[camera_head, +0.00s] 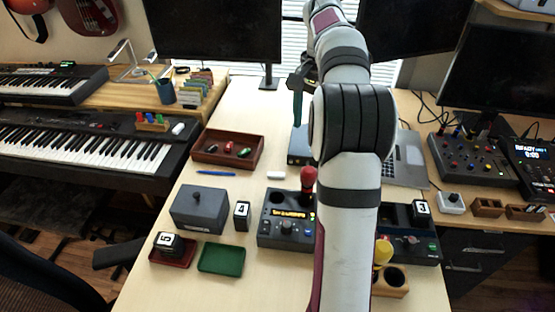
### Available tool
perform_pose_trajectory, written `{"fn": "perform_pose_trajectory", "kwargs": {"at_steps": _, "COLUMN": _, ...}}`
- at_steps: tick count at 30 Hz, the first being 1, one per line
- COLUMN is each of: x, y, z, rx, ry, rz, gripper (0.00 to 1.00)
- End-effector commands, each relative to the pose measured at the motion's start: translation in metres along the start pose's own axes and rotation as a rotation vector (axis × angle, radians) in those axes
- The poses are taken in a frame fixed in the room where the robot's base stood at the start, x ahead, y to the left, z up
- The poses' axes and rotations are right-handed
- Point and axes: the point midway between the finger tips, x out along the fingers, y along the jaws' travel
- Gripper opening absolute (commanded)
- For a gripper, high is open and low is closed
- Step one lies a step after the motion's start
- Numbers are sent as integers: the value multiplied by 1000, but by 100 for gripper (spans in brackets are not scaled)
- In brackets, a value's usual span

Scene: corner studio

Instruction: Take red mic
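A red mic (309,180) with a round head stands upright at the right edge of a dark control box (285,226) with knobs and a lit display, near the middle of the table. My arm rises just to the right of the mic and hides what lies behind it. A dark part (296,84) that may be my gripper shows left of my arm's elbow, above and beyond the mic, with a thin teal upright piece below it. My arm hides most of this end, so I cannot tell whether it is open or holds anything.
A yellow mic (382,252) stands in a wooden holder (389,281) right of my arm. A grey lidded box (200,208), a red tray (171,257), a green tray (221,258) and a brown tray (228,148) lie left. Numbered cubes stand around. Bare table shows at front left.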

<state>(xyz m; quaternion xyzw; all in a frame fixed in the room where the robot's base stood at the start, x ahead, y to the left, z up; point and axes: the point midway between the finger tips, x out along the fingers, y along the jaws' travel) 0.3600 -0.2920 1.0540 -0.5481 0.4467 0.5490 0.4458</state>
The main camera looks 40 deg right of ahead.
Motion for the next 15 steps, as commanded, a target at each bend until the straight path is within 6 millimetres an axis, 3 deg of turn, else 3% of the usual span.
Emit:
{"fn": "perform_pose_trajectory", "kwargs": {"at_steps": 7, "x": 69, "y": 1, "z": 2, "rx": -3, "ry": -4, "rz": 2, "gripper": 89}}
{"fn": "perform_pose_trajectory", "kwargs": {"at_steps": 15, "x": 112, "y": 5, "z": 4, "rx": -3, "ry": -4, "rz": 1, "gripper": 89}}
